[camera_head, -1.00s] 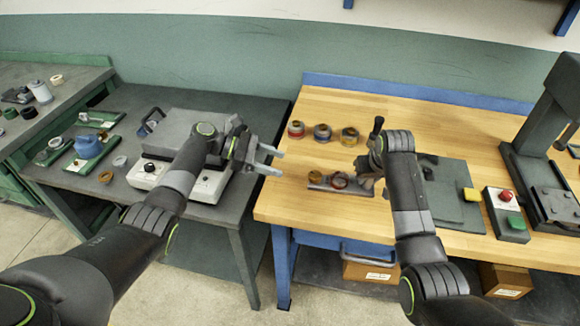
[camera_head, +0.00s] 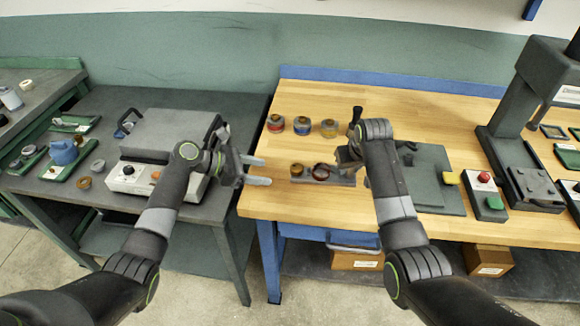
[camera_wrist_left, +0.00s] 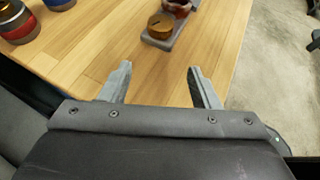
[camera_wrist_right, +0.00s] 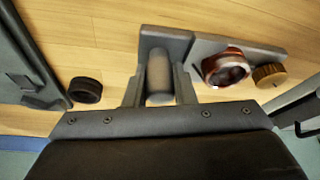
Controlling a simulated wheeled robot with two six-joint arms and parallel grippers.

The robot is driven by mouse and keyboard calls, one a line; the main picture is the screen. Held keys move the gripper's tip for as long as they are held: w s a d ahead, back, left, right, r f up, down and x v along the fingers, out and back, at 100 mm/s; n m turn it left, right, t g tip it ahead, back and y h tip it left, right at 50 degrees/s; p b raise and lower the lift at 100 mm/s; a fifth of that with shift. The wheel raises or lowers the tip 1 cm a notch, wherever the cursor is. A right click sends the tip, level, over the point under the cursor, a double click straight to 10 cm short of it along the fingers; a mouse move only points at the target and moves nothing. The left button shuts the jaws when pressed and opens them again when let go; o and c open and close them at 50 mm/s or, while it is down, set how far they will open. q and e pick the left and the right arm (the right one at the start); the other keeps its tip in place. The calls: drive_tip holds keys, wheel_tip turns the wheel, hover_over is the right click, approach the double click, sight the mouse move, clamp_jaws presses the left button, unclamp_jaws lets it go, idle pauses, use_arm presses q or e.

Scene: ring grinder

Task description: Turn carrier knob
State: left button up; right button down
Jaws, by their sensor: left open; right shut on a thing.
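The grey carrier (camera_head: 335,179) lies on the wooden bench. The brass knob (camera_head: 297,170) is at its left end, and a red ring (camera_head: 321,171) sits beside it. Both the knob (camera_wrist_right: 269,75) and the ring (camera_wrist_right: 226,68) show in the right wrist view. My right gripper (camera_wrist_right: 160,88) is shut on a grey upright post (camera_wrist_right: 160,72) at the carrier's other end. My left gripper (camera_head: 263,171) is open and empty, left of the knob and apart from it. In the left wrist view the knob (camera_wrist_left: 160,24) is beyond the open fingers (camera_wrist_left: 160,72).
Several coloured jars (camera_head: 301,125) stand behind the carrier. Bare wood lies between my left gripper and the carrier.

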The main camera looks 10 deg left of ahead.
sight(296, 167)
use_arm(q)
drive_tip(key=shift+s+d+n+t+y, duration=0.3)
drive_tip(key=shift+s+n+t, duration=0.1)
drive_tip(key=shift+s+t, duration=0.15)
drive_tip(key=s+r+n+t, duration=0.1)
drive_tip(key=s+r+n+t+y, duration=0.1)
drive_tip(key=t, duration=0.1)
drive_tip(key=shift+s+d+r+n, duration=0.15)
drive_tip(key=shift+s+d+n, duration=0.15)
drive_tip(key=shift+s+r+n+t, duration=0.25)
drive_tip(key=shift+s+r+n, duration=0.05)
drive_tip(key=shift+r+n, duration=0.15)
drive_tip(key=x, duration=1.1)
drive_tip(key=shift+w+d+f, duration=0.15)
drive_tip(key=shift+w+d, duration=0.1)
drive_tip(key=shift+w, duration=0.05)
drive_tip(key=shift+c, duration=0.2)
drive_tip(key=c, duration=1)
